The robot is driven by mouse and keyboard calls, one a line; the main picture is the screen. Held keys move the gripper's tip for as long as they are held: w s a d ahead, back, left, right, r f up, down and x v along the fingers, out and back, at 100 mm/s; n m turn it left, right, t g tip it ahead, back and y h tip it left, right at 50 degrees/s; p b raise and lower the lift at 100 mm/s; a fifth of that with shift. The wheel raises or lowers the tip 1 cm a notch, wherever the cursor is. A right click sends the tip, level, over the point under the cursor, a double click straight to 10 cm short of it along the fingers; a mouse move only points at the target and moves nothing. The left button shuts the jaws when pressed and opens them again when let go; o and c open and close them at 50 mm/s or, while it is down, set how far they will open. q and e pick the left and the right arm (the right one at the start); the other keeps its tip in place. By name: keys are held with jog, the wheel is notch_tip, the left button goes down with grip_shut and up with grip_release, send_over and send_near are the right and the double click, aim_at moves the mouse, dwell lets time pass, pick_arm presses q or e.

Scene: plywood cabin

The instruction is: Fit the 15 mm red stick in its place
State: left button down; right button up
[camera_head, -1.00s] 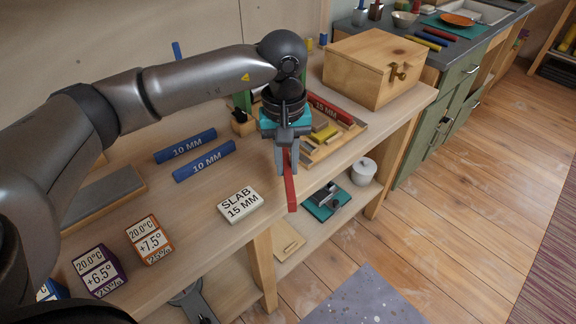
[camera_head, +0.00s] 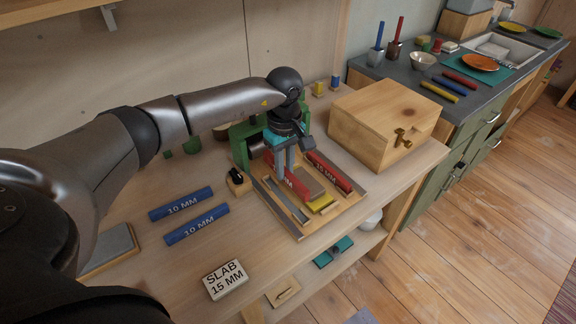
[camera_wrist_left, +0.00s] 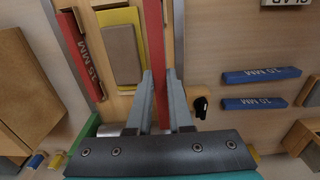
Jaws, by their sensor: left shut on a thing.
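My left gripper (camera_head: 285,177) is shut on a red stick (camera_head: 299,187) over the wooden tray (camera_head: 326,219). In the left wrist view the gripper (camera_wrist_left: 160,82) has the held red stick (camera_wrist_left: 154,35) between its fingers, running away from me. Part of a white "MM" label shows on it in the head view. Another red stick (camera_head: 329,170), marked 15 MM, lies along the tray's right side; it also shows in the left wrist view (camera_wrist_left: 83,55). Whether the held stick touches the tray is unclear. My right gripper is not in view.
The tray also holds a grey-brown block (camera_head: 308,184), a yellow piece (camera_head: 321,204) and a grey strip (camera_head: 284,199). A green frame (camera_head: 240,147) stands behind, a wooden box (camera_head: 385,115) to the right. Two blue 10 MM sticks (camera_head: 181,204) and a white slab (camera_head: 226,279) lie left.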

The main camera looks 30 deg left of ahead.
pick_arm(q)
jog(key=shift+s+f, duration=0.2)
jog(key=shift+f, duration=0.25)
jog(key=shift+f+b, duration=1.4)
jog(key=shift+f, duration=0.25)
jog(key=shift+f+b, duration=0.85)
jog(key=shift+f, duration=0.15)
jog(key=shift+f+b, duration=1)
jog(key=shift+b, duration=0.15)
dwell(0.4)
jog(key=c, duration=1.2)
grip_release()
